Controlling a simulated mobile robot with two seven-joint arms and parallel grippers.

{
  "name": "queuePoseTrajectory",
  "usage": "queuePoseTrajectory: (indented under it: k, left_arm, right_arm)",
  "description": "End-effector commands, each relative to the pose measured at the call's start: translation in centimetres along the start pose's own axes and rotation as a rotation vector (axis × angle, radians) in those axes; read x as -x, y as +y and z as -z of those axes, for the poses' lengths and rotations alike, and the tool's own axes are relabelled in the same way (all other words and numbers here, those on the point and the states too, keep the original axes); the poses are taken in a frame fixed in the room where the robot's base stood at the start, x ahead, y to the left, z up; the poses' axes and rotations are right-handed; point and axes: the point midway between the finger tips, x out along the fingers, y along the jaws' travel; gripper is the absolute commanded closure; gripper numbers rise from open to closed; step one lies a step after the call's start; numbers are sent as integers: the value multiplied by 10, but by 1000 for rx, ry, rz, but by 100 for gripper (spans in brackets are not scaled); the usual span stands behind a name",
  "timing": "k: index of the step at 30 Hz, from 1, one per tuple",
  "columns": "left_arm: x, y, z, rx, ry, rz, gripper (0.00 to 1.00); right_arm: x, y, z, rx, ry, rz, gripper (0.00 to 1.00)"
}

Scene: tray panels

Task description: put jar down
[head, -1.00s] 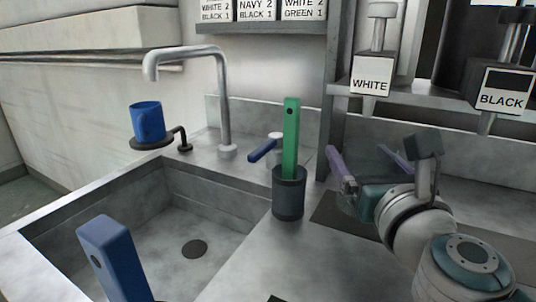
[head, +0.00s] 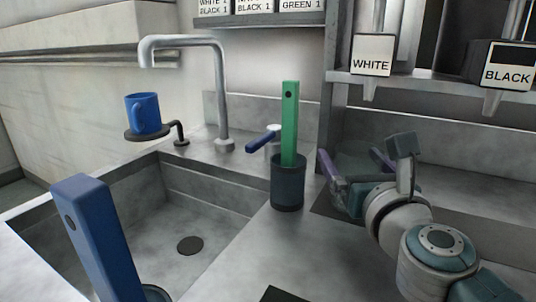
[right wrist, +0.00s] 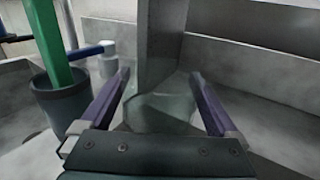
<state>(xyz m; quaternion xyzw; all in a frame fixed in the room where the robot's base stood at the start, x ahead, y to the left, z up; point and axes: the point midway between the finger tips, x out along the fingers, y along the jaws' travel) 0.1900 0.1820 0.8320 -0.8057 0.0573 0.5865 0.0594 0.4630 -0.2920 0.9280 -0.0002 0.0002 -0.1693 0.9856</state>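My right gripper (head: 357,168) is low over the counter at the right of the head view. Its two purple fingers stand apart; they also show in the right wrist view (right wrist: 160,82). Between them is a see-through, pale greenish glass jar (right wrist: 160,110), spanning the gap from finger to finger. Its outline is faint, and it hardly shows in the head view. I cannot tell whether its base touches the counter. My left gripper is not in view.
A dark cup (head: 287,190) with a green paddle (head: 290,125) stands left of the gripper. A sink (head: 165,225), blue paddle (head: 92,235) and blue mug (head: 143,113) on a round stand lie further left. WHITE (head: 372,55) and BLACK (head: 503,66) dispensers hang above right.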

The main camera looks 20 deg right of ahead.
Motion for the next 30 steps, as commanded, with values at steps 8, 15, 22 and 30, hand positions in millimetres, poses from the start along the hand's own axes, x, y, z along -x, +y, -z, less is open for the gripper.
queuePoseTrajectory:
  k: [8,15,22,30]
  left_arm:
    - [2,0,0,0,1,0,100]
    - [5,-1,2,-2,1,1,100]
    - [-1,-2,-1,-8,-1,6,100]
    - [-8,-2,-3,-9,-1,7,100]
  right_arm:
    - [0,0,-2,0,0,0,0]
    - [25,0,-2,-1,3,0,0]
    - [76,0,0,0,3,-1,0]
    - [114,0,-1,1,1,0,0]
